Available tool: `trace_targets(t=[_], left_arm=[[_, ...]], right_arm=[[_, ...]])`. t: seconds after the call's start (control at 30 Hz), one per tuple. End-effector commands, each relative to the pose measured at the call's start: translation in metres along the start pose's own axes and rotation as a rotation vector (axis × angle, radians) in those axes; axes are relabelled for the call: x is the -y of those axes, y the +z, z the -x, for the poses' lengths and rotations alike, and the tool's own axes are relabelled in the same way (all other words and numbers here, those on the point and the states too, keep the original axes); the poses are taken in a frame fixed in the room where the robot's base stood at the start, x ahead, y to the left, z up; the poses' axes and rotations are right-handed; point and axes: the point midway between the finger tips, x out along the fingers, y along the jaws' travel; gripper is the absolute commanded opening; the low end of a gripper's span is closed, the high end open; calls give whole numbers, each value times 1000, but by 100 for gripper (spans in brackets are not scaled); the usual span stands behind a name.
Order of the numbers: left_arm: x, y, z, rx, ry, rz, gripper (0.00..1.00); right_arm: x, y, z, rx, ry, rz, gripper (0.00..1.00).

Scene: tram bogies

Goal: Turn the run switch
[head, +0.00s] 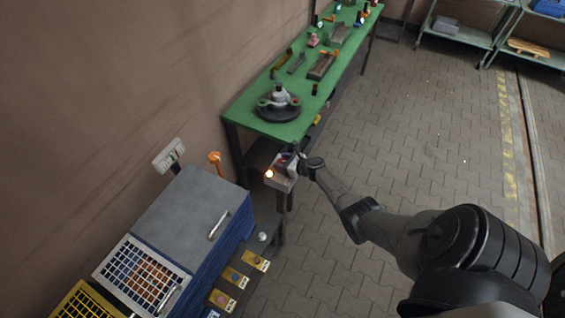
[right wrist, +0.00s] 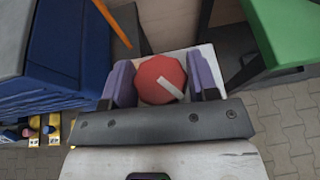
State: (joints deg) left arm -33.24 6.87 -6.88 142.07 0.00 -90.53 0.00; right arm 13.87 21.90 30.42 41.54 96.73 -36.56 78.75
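The run switch is a red many-sided knob (right wrist: 155,80) with a white pointer bar slanting toward its lower right in the right wrist view. It sits on a pale grey box, which shows in the head view (head: 281,181) below the green bench's near end. In the head view my right gripper (head: 292,162) is at the box and hides the knob. My left gripper is not in view.
A green bench (head: 255,122) holds a round black fixture (head: 279,106) and several parts. Left of the box stand a blue cabinet with a grey top (head: 185,210), an orange hook-like post (head: 215,160) and yellow button plates (head: 256,261). Paved floor lies free to the right.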

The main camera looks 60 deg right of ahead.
Motion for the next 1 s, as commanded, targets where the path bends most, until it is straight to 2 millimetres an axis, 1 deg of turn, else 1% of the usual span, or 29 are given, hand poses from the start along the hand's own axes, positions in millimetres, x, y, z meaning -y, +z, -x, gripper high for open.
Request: trace_targets(t=[0.03,0.2,0.43,0.57,0.67,0.87,1.0], left_arm=[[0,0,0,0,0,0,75],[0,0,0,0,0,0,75],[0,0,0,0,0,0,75],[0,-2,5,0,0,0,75],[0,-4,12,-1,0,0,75],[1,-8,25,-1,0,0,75],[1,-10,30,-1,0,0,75]], right_arm=[[0,0,0,0,0,0,59],[0,0,0,1,0,-1,75],[0,1,0,2,0,-1,75],[0,2,7,2,0,-1,75],[0,3,20,1,0,1,75],[0,2,59,-2,0,2,75],[0,2,86,-1,0,1,75]])
